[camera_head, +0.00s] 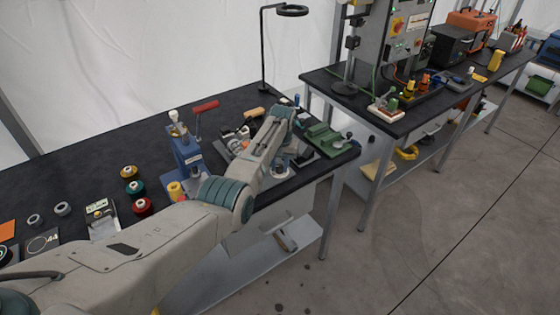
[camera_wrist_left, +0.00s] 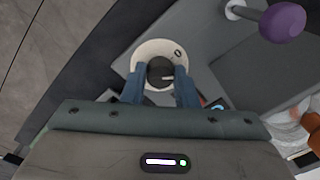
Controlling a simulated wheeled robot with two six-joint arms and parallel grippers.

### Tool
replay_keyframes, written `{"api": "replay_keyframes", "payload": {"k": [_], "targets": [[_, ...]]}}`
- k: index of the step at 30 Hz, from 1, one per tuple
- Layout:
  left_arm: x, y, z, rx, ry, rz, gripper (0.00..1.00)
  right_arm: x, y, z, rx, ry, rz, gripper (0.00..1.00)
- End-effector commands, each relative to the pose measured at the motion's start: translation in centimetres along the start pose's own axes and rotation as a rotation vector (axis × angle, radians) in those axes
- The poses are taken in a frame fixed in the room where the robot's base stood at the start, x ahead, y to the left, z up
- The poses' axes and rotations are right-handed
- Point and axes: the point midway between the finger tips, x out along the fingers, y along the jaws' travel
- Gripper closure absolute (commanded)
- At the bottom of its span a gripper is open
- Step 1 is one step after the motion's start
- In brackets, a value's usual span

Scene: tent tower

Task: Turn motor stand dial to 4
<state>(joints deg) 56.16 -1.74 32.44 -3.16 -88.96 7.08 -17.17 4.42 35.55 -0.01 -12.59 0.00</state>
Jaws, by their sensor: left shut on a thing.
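The dial has a dark round knob (camera_wrist_left: 159,68) on a pale round plate (camera_wrist_left: 152,48) in the left wrist view. A small dark ring-shaped mark shows at the plate's upper right, and a short light line lies across the knob. I cannot read a setting. My left gripper (camera_wrist_left: 159,76) has its two blue fingers shut on the knob, one on each side. In the head view my left gripper (camera_head: 281,166) is low at the bench's front edge, at the motor stand. My arm hides much of the stand there. My right gripper is not in view.
A purple ball-ended lever (camera_wrist_left: 283,21) stands near the dial. On the black bench (camera_head: 70,175) are a blue press (camera_head: 186,152) with a red handle, several colored spools and a green vise-like tool (camera_head: 325,139). A lamp (camera_head: 264,50) stands behind.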

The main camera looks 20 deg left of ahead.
Motion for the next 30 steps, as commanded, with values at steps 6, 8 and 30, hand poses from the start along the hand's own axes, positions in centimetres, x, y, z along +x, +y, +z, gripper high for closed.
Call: {"api": "replay_keyframes", "payload": {"k": [6, 8, 30], "targets": [[-0.4, -0.1, -0.1, 0.205, 0.011, -0.001, 0.96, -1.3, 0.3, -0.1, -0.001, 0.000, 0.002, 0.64], [-0.4, -0.1, -0.1, 0.262, 0.013, -0.001, 0.96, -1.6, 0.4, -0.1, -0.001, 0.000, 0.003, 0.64], [-0.3, -0.2, -0.1, 0.964, 0.043, -0.002, 0.96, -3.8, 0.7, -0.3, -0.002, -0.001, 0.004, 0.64]]}}
